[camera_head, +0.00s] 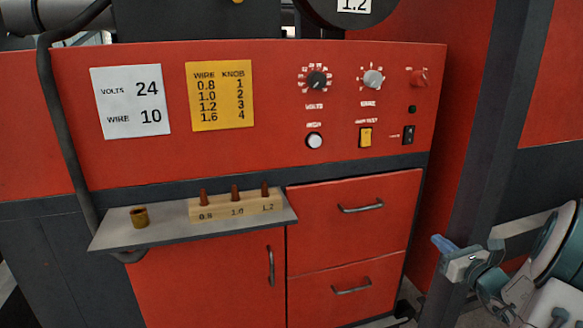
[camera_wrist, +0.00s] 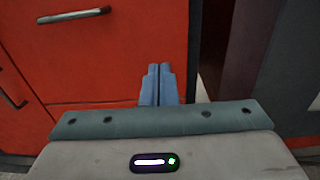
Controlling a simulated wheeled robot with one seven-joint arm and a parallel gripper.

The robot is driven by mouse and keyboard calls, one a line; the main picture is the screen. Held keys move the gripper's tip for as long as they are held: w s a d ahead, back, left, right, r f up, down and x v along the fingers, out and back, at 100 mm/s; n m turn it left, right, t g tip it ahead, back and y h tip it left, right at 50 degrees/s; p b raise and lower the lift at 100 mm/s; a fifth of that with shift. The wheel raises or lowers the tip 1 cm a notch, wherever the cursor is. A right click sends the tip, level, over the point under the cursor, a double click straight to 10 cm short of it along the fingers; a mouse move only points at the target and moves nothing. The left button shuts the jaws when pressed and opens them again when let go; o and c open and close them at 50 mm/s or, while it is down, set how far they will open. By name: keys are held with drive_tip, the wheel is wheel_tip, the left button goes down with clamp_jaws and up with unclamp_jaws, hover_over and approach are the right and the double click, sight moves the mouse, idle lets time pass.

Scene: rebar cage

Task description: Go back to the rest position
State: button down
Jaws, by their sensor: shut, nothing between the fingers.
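My gripper (camera_head: 441,243) shows at the right of the head view, with blue fingers pointing left, in front of the dark frame post. In the wrist view my gripper (camera_wrist: 160,72) has its two blue fingers together with nothing between them. It is apart from the red machine cabinet (camera_head: 240,120), whose red drawer fronts (camera_wrist: 100,50) lie beyond the fingers in the wrist view. My arm is folded at the lower right of the head view.
A grey shelf (camera_head: 160,232) juts out, bearing a brass cup (camera_head: 139,217) and a wooden block (camera_head: 235,208) with three copper-coloured tips. Drawer handles (camera_head: 360,208) stick out. A dark post (camera_head: 465,160) stands near the gripper. A black cable (camera_head: 60,120) hangs at left.

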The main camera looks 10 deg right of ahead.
drive_tip(key=s+a+n+g+y, duration=0.25)
drive_tip(key=a+n+g, duration=0.45)
drive_tip(key=a, duration=0.7)
drive_tip(key=s+a+n+g+y, duration=0.2)
drive_tip(key=a+n+g+y, duration=0.2)
drive_tip(key=a+n, duration=0.75)
drive_tip(key=s+a+n+g+h+p, duration=0.1)
drive_tip(key=s+a+n+h, duration=0.3)
drive_tip(key=s+n, duration=0.4)
drive_tip(key=s+a+r+n+g+h+p, duration=0.1)
drive_tip(key=s+a+n+g+h, duration=0.2)
drive_tip(key=s+n, duration=0.4)
drive_tip(key=shift+s+a+r+n+h, duration=0.15)
drive_tip(key=shift+s+a+n+h, duration=0.3)
drive_tip(key=shift+h, duration=0.4)
